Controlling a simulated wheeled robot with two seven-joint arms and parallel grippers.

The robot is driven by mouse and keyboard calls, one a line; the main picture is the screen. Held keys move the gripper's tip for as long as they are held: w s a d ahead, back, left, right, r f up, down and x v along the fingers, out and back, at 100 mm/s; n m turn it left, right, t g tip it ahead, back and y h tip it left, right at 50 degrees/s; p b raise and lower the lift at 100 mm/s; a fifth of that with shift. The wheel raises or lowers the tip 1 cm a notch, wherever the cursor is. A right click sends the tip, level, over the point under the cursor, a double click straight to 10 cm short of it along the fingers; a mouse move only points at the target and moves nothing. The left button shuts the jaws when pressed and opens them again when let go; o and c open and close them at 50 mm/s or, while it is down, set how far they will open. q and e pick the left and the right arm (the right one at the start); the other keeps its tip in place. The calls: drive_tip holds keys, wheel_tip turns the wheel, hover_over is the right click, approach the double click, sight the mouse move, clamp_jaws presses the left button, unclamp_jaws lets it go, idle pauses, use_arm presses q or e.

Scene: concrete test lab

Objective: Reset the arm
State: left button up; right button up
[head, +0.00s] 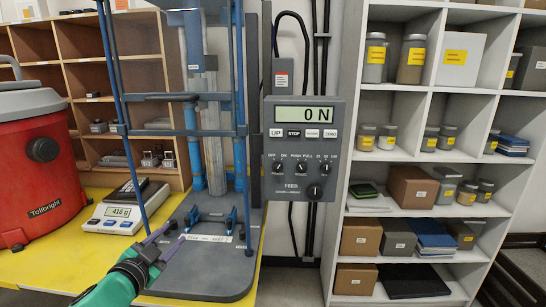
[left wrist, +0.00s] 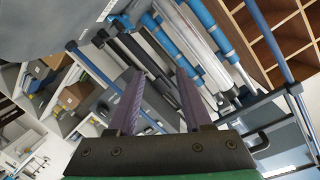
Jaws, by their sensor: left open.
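My left gripper (head: 176,236) comes in from the lower left in the head view, with a green wrist and two purple fingers. It is open and empty, low over the front of the test machine's grey base plate (head: 205,280). In the left wrist view the two fingers (left wrist: 160,75) stand apart with nothing gripped between them; the machine's blue rods and grey column lie beyond them. The test machine has blue posts (head: 240,100) and a control panel (head: 297,150) whose display reads 0 N. My right gripper is not in view.
A red Tollbright container (head: 40,180) and a scale (head: 115,215) reading 416 or similar stand on the yellow table (head: 40,270). A wooden cubby shelf (head: 90,60) stands behind. A white shelf (head: 410,200) with jars and boxes is at right.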

use_arm(q)
drive_tip(key=s+d+f+n+g+y, duration=0.2)
drive_tip(key=s+f+n+g, duration=0.8)
drive_tip(key=s+f, duration=1.55)
drive_tip(key=s+f+m+g, duration=0.3)
drive_tip(key=f+g, duration=0.1)
drive_tip(key=f, duration=1.8)
drive_tip(key=s+a+f+g, duration=0.1)
drive_tip(key=s+a+f, duration=0.2)
drive_tip(key=s+f, duration=1.1)
drive_tip(key=s, duration=0.2)
drive_tip(key=shift+s+m, duration=0.3)
drive_tip(key=shift+s, duration=0.05)
